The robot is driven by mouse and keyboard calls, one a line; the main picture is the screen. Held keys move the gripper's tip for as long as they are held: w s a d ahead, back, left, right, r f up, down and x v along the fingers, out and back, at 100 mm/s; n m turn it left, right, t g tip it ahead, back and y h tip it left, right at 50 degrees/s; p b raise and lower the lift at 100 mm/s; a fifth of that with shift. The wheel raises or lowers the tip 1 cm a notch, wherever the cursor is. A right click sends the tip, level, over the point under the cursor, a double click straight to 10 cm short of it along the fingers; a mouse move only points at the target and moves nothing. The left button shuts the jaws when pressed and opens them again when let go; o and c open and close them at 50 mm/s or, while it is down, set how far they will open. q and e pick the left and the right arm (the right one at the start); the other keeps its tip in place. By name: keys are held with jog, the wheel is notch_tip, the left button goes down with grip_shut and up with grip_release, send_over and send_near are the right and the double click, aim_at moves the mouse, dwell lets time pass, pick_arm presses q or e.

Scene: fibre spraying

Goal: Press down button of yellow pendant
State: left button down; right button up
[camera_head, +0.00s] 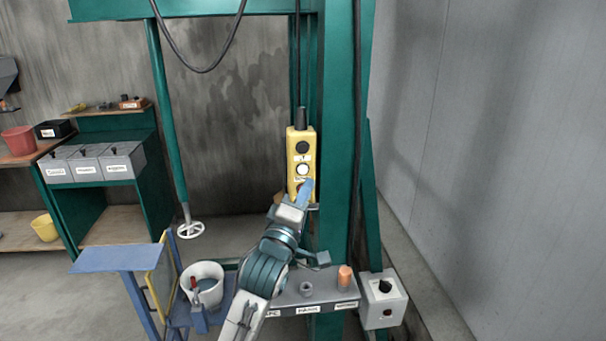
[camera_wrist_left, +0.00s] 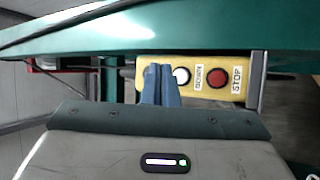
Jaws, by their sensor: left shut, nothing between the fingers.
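The yellow pendant (camera_head: 293,160) hangs upright from a cable in front of the green column. It has a black button (camera_head: 302,147) above and a white button (camera_head: 302,169) below it. My left gripper (camera_head: 307,187) is shut and empty, its blue fingers overlapping the pendant's lower part just below the white button. In the left wrist view the pendant (camera_wrist_left: 205,63) lies sideways, with the white button (camera_wrist_left: 181,75) partly beside the blue fingers (camera_wrist_left: 160,84) and a red button (camera_wrist_left: 217,78) near the STOP label. Contact with the pendant cannot be told. My right gripper is out of view.
The green column (camera_head: 338,120) stands right behind the pendant. Below are a grey labelled shelf (camera_head: 322,298) with an orange-topped piece, a white bucket (camera_head: 203,271) and a grey switch box (camera_head: 383,310).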

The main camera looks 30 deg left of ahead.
aim_at(303, 170)
pick_arm(q)
jog(key=shift+w+a+b, duration=0.25)
jog(key=shift+w+a, duration=0.4)
jog(key=shift+w, duration=0.3)
jog(key=shift+w+a+b, duration=0.2)
jog(key=shift+w+a, duration=0.45)
jog(key=shift+w, duration=0.25)
jog(key=shift+w, duration=0.1)
dwell(0.6)
jog(key=shift+w+a, duration=0.25)
